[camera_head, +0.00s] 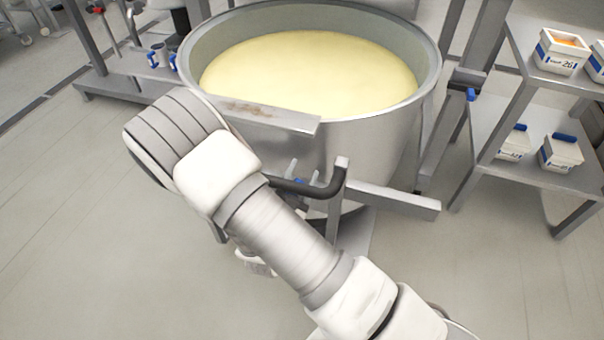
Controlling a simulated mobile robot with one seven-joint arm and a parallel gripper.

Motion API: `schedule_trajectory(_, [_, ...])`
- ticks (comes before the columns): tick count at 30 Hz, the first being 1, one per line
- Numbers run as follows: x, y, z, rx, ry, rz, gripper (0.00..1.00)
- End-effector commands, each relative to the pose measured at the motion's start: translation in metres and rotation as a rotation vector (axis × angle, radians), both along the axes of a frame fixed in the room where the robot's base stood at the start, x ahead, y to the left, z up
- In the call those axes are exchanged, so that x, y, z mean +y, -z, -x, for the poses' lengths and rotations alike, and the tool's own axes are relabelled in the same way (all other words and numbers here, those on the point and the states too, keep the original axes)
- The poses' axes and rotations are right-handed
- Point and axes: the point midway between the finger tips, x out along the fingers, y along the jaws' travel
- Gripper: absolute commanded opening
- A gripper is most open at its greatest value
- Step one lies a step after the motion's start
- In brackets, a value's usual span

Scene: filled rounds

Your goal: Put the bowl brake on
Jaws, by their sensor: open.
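The large steel bowl (372,135) stands in the upper middle, filled nearly to the rim with smooth pale yellow dough or batter (310,72). A dark bent handle (334,184) sticks out at its near side. Beside the handle is a small blue part (299,181) with short pale grey prongs; I cannot tell whether it is the brake. My arm crosses from lower right to upper left in front of the bowl and hides its lower left side and much of its base. I cannot make out my gripper; it seems hidden behind my arm.
A steel rack (520,100) with white, blue-marked tubs (562,52) stands at the right. A steel frame (110,85) with blue-handled fittings is at the upper left. A flat metal bar (395,199) juts out low right of the bowl. The floor (80,240) at lower left is clear.

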Motion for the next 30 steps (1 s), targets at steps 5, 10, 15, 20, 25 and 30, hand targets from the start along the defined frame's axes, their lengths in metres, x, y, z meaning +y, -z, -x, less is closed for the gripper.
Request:
schedule_trajectory(5, [0.001,-0.001,0.002,0.000,-0.001,0.000,0.60])
schedule_trajectory(10, [0.009,-0.001,0.022,0.000,-0.004,-0.001,0.60])
schedule_trajectory(15, [0.023,-0.002,0.060,0.002,-0.006,0.003,0.60])
schedule_trajectory(20, [0.037,-0.001,0.097,0.002,-0.006,0.000,0.60])
schedule_trajectory(25, [0.049,-0.001,0.132,0.001,-0.004,0.001,0.60])
schedule_trajectory(30, [0.057,-0.001,0.154,-0.001,-0.003,-0.001,0.60])
